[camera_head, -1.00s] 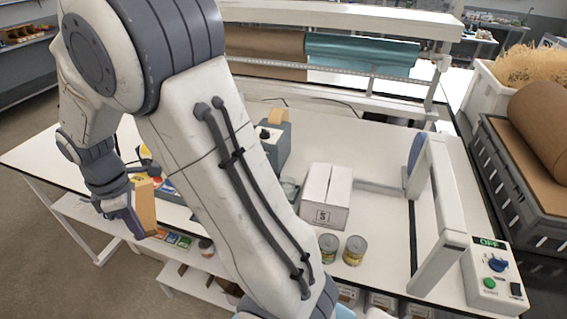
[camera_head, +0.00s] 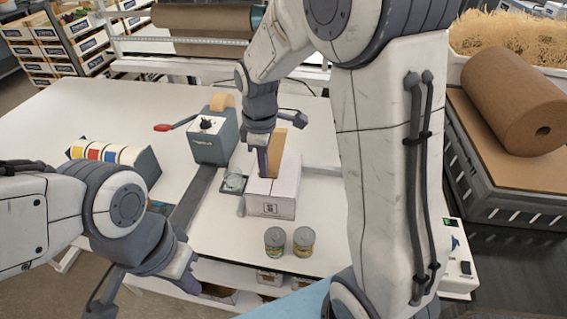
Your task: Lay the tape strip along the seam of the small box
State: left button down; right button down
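My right gripper (camera_head: 266,160) is over the box, pointing down, and is shut on the brown tape strip (camera_head: 279,144). The strip is held upright above the box top. Its lower end is at or just above the top; I cannot tell whether it touches. The gripper and strip hide part of the seam. My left gripper (camera_head: 150,285) is at the lower left by the table's front edge, fingers apart and empty.
A grey tape dispenser (camera_head: 212,146) with a red handle stands left of the box. A small tray (camera_head: 232,182) sits close beside the box. Two cans (camera_head: 274,241) (camera_head: 303,242) stand in front. A rack of colored rolls (camera_head: 112,155) is further left.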

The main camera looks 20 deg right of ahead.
jog(key=shift+f+b, duration=2.85)
jog(key=shift+f, duration=0.2)
jog(key=shift+s, duration=0.1)
jog(key=shift+f, duration=0.4)
jog(key=c, duration=1)
grip_release()
